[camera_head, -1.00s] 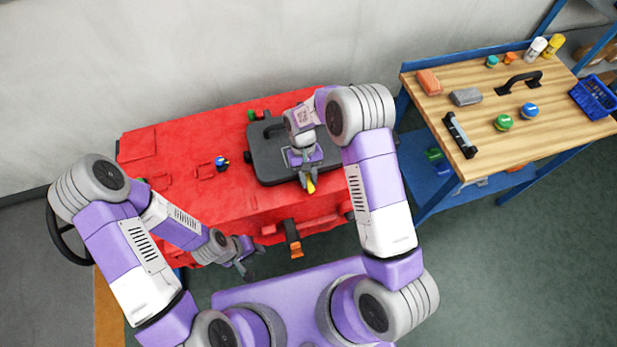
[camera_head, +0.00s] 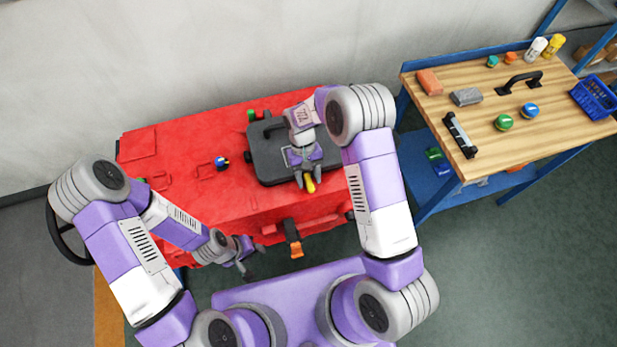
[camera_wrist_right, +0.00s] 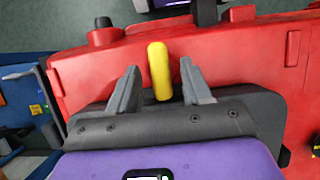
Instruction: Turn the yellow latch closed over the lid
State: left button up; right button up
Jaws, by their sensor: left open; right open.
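The yellow latch (camera_head: 309,183) is at the front edge of the dark grey lid (camera_head: 267,162) on the red machine. In the right wrist view the yellow latch (camera_wrist_right: 159,71) stands between the open fingers of my right gripper (camera_wrist_right: 160,85), with a gap on both sides. In the head view my right gripper (camera_head: 308,180) is over the front of the lid and hides part of it. My left gripper (camera_head: 246,262) is open and empty, low at the front left of the red machine, away from the latch.
The red machine (camera_head: 190,205) has an orange-tipped black lever (camera_head: 292,238) on its front and a blue-and-yellow knob (camera_head: 221,162) left of the lid. A wooden workbench (camera_head: 480,130) with caps, bottles and a blue basket (camera_head: 594,97) stands at the right.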

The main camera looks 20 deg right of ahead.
jog(key=v, duration=0.7)
dwell(0.4)
